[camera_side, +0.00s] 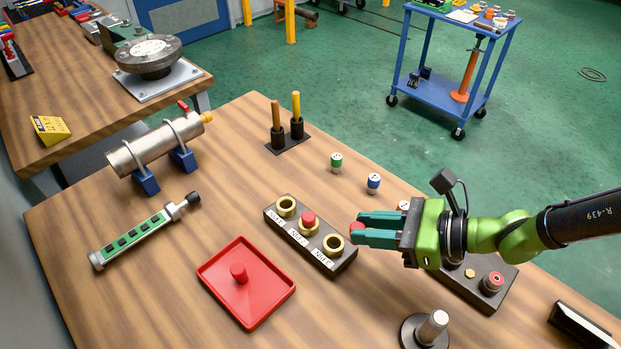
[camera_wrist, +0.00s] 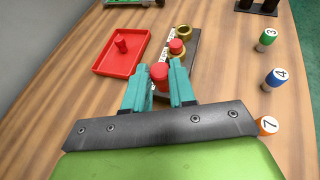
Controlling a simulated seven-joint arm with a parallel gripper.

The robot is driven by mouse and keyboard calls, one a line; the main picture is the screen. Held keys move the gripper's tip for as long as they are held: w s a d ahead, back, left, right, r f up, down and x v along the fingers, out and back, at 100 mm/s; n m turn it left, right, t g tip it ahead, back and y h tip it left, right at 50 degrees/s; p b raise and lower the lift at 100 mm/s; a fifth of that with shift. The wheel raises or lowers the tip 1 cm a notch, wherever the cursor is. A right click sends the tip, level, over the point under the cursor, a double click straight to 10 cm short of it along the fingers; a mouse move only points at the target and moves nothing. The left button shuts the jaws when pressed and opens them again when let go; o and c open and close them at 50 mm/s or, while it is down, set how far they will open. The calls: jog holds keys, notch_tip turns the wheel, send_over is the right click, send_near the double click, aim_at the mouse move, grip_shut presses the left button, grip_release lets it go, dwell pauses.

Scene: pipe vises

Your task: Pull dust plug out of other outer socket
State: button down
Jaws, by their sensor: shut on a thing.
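A dark block (camera_side: 345,262) on the wooden table carries three brass sockets in a row. The left outer socket (camera_side: 286,206) is open. The middle socket (camera_side: 308,226) has a red dust plug (camera_side: 308,218) in it. The right outer socket (camera_side: 333,244) looks open in the side view. My gripper (camera_side: 357,228) is shut on another red plug, which shows between the teal fingers in the wrist view (camera_wrist: 159,73). It is held above and beside the right outer socket, apparently clear of it. A red tray (camera_side: 215,272) holds a red plug (camera_side: 239,272) standing in its middle.
Numbered caps (camera_side: 336,161) stand behind the block. A second dark block (camera_side: 510,272) with a red-topped part is beneath and right of my gripper. A metal post (camera_side: 432,328) stands at the front. A green-faced level-like tool (camera_side: 140,235) lies left. Table between tray and block is clear.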

jog(key=shift+r, duration=0.6)
jog(key=shift+r, duration=0.85)
